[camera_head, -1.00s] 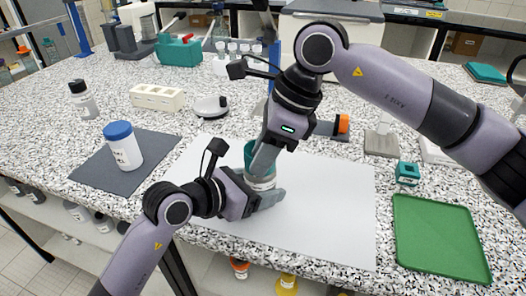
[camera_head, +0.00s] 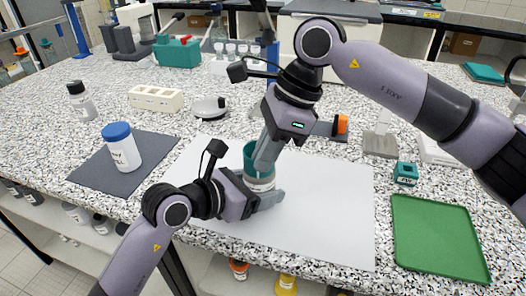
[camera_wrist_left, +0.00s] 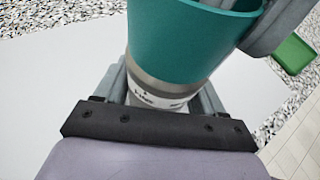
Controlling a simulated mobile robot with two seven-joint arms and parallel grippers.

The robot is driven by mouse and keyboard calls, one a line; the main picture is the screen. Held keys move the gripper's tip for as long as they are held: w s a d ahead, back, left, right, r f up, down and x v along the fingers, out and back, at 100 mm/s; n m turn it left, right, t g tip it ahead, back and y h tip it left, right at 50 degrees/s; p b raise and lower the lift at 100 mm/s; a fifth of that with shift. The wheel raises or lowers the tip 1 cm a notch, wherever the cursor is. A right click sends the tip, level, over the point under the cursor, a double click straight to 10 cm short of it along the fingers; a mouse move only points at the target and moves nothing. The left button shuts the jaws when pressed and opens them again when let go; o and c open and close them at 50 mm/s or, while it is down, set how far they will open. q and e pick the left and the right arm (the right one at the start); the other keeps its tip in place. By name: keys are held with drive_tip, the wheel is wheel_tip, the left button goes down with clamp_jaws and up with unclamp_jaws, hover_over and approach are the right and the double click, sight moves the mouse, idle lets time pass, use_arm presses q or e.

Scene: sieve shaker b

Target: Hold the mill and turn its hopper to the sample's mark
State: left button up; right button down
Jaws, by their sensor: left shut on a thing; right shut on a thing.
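The mill stands on the white sheet, with a teal hopper (camera_head: 250,152) on top and a pale body (camera_head: 261,184) below. My left gripper (camera_head: 268,196) is shut around the mill's body, low down. My right gripper (camera_head: 264,165) is shut on the hopper's wall from above, with a finger inside the cup. In the left wrist view the hopper (camera_wrist_left: 180,45) fills the upper middle, above a grey ring and a white band (camera_wrist_left: 155,98) with small dark lettering, partly hidden by my gripper. A white jar with a blue lid (camera_head: 118,132) and a handwritten label stands on a dark mat.
The dark mat (camera_head: 90,180) lies left of the white sheet (camera_head: 330,230). A green tray (camera_head: 440,240) and a small teal block (camera_head: 405,173) are at the right.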

drive_tip(key=n, duration=0.1)
drive_tip(key=n+g, duration=0.1)
drive_tip(key=n, duration=0.1)
drive_tip(key=n+g, duration=0.1)
drive_tip(key=shift+w+d+n+h, duration=0.1)
drive_tip(key=shift+d+n+h, duration=0.2)
drive_tip(key=shift+d, duration=0.05)
drive_tip(key=n, duration=0.3)
drive_tip(key=w+n+g+h, duration=0.1)
drive_tip(key=shift+d+n, duration=0.3)
drive_tip(key=shift+n, duration=0.1)
drive_tip(key=shift+d, duration=0.1)
drive_tip(key=c, duration=1.4)
unclamp_jaws()
drive_tip(key=shift+w, duration=0.1)
drive_tip(key=shift+o, duration=0.2)
drive_tip(key=v, duration=0.7)
drive_tip(key=shift+r, duration=0.25)
drive_tip(key=shift+w, duration=0.15)
